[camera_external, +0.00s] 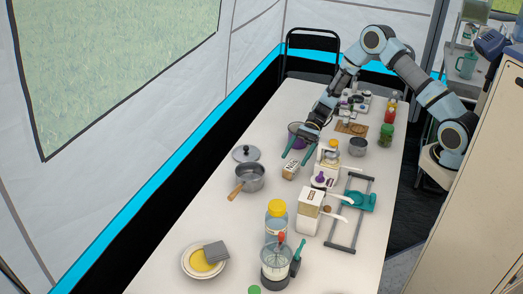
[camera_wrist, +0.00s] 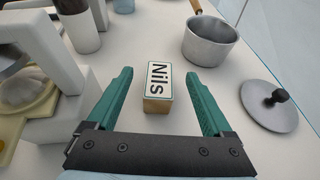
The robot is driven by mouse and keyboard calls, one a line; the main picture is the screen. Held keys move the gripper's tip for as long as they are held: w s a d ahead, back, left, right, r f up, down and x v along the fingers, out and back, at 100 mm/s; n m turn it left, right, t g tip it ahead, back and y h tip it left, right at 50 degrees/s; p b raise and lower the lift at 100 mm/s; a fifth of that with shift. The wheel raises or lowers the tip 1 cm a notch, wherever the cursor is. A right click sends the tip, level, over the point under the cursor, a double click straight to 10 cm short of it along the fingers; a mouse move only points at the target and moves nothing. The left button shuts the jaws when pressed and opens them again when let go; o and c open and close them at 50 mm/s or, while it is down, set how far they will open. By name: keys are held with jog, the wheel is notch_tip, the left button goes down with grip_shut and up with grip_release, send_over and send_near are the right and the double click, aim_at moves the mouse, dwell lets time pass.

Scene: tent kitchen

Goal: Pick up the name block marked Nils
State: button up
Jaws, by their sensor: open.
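The name block (camera_wrist: 158,85) marked Nils is a wooden block with a white, green-edged label on top. In the wrist view it stands on the table between and ahead of my open fingertips, touching neither as far as I can see. In the external view the block (camera_external: 290,169) is in the middle of the table. My gripper (camera_external: 297,151) has two green fingers and comes down from the far side of the block. In the wrist view my gripper (camera_wrist: 160,75) is open and empty, with one finger to each side of the block.
A grey saucepan (camera_wrist: 209,40) and its lid (camera_wrist: 268,105) lie to the right in the wrist view. A white appliance (camera_wrist: 50,50) stands close on the left. In the external view, a yellow-capped bottle (camera_external: 276,222) stands nearer the camera. Bare table surrounds the block.

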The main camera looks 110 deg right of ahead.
aim_at(291, 166)
jog(key=shift+f, duration=0.3)
jog(key=p+x, duration=0.1)
jog(key=x, duration=0.4)
jog(key=shift+f+p, duration=0.15)
jog(key=shift+p, duration=0.2)
jog(key=shift+c, duration=0.2)
grip_shut()
